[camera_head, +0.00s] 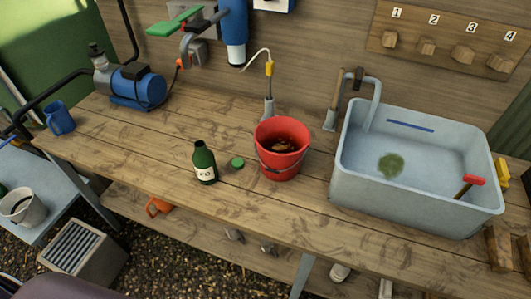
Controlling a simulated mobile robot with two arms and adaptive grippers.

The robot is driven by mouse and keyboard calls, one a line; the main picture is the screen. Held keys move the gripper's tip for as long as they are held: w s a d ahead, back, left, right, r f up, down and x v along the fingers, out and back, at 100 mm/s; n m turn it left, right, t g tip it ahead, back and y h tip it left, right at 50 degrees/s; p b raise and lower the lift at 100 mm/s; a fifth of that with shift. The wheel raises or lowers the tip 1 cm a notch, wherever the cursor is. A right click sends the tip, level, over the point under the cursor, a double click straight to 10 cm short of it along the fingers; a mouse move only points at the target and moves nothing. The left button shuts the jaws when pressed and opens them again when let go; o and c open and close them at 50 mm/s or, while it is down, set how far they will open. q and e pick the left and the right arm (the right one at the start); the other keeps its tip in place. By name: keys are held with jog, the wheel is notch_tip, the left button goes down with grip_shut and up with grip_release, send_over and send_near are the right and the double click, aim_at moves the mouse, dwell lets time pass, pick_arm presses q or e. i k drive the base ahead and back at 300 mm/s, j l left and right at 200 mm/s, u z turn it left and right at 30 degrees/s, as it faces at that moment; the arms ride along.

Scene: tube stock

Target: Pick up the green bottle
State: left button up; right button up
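A green bottle (205,163) with a pale label stands upright on the wooden workbench (130,150). Its neck looks uncapped. A small round green cap (238,163) lies on the bench just right of the bottle, apart from it. A red bucket (281,150) stands to the right of the cap, with brown matter inside. Neither of my grippers shows in the head view. Nothing touches the bottle or blocks the view of it.
A large grey sink (440,210) with a faucet (370,100) fills the bench's right side. A blue pump (138,88) and a blue mug (59,117) stand at the left. The bench is clear left of the bottle. Its front edge lies close below.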

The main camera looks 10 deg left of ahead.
aim_at(204, 158)
jog(key=l+u, duration=0.15)
jog(key=l, duration=0.4)
jog(key=l+u, duration=0.15)
jog(key=l, duration=0.4)
jog(key=k+l+u, duration=0.2)
jog(key=l, duration=0.35)
jog(key=i, duration=0.05)
